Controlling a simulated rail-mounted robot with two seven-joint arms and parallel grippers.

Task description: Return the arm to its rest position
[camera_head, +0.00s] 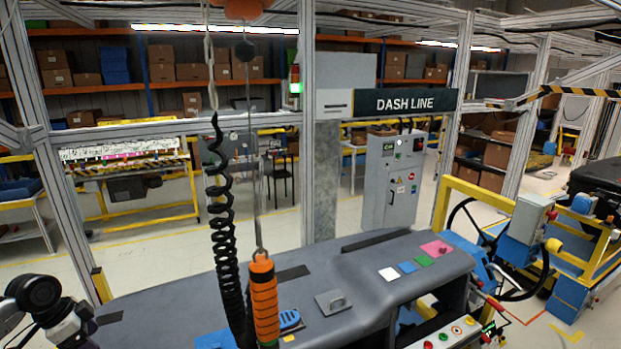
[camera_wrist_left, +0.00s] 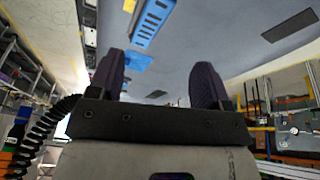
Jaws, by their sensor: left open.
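My left gripper (camera_wrist_left: 158,72) shows in the left wrist view with its two dark fingers apart and nothing between them. In the head view only dark links of my left arm show at the lower left, left of the dashboard; its fingers cannot be made out there. The grey dashboard module (camera_head: 370,290) spans the lower middle of the head view. It also fills the upper part of the left wrist view (camera_wrist_left: 215,40), beyond the fingers. My right gripper is in neither view.
An orange hanging tool (camera_head: 264,300) and a black coiled cable (camera_head: 222,220) hang in front of the dashboard. A blue slotted part (camera_head: 290,319), a grey handled plate (camera_head: 332,302) and coloured squares lie on it. A metal frame post (camera_head: 60,190) stands behind my left arm.

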